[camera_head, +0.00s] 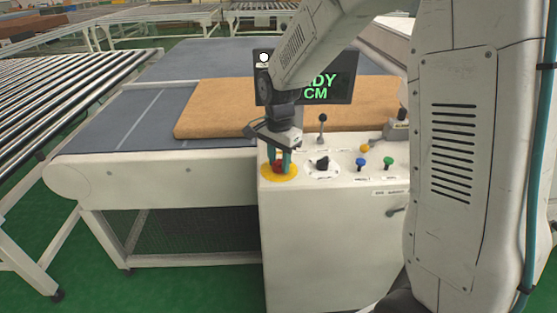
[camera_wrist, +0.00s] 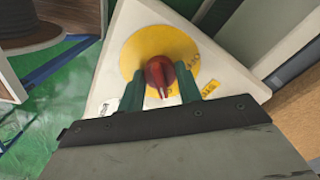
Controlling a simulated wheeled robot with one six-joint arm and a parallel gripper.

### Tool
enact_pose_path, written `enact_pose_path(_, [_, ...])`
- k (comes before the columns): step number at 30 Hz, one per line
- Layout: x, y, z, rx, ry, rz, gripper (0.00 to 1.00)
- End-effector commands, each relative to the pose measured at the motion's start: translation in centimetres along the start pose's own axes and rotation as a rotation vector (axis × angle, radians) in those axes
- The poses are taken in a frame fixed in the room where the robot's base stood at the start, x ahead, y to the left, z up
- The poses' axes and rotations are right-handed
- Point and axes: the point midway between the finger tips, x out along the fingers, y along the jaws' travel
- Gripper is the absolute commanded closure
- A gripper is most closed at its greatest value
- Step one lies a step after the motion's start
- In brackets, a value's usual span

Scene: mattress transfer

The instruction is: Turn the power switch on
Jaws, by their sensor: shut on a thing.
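The power switch is a red rotary knob (camera_wrist: 160,73) on a round yellow plate (camera_wrist: 150,45), at the left corner of the white control panel. In the head view the red knob (camera_head: 278,166) and yellow plate (camera_head: 269,174) sit below my gripper (camera_head: 280,160). In the wrist view my gripper's green fingers (camera_wrist: 168,88) stand on both sides of the knob, shut on it. The knob's ridge points toward the bottom of the wrist view. My gripper hides part of the knob in the head view.
Right of the knob, the white control panel (camera_head: 340,181) carries a black selector (camera_head: 322,164), a joystick (camera_head: 322,128), and blue (camera_head: 361,162) and green (camera_head: 388,162) buttons. A display (camera_head: 335,85) stands behind. A tan mattress (camera_head: 215,110) lies on the conveyor belt (camera_head: 130,116).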

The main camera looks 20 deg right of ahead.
Motion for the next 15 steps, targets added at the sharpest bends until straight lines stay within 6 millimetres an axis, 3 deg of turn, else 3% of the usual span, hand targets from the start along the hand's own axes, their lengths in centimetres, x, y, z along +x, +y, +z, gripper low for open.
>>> enact_pose_path(6, [-0.19, -0.19, -0.06, 0.0, 0.002, -0.006, 0.88])
enact_pose_path(7, [-0.19, -0.19, -0.06, 0.0, 0.002, -0.006, 0.57])
enact_pose_path(9, [-0.17, -0.17, -0.05, 0.0, 0.002, -0.005, 0.44])
enact_pose_path(15, [-0.09, -0.09, -0.03, 0.0, 0.001, -0.003, 0.44])
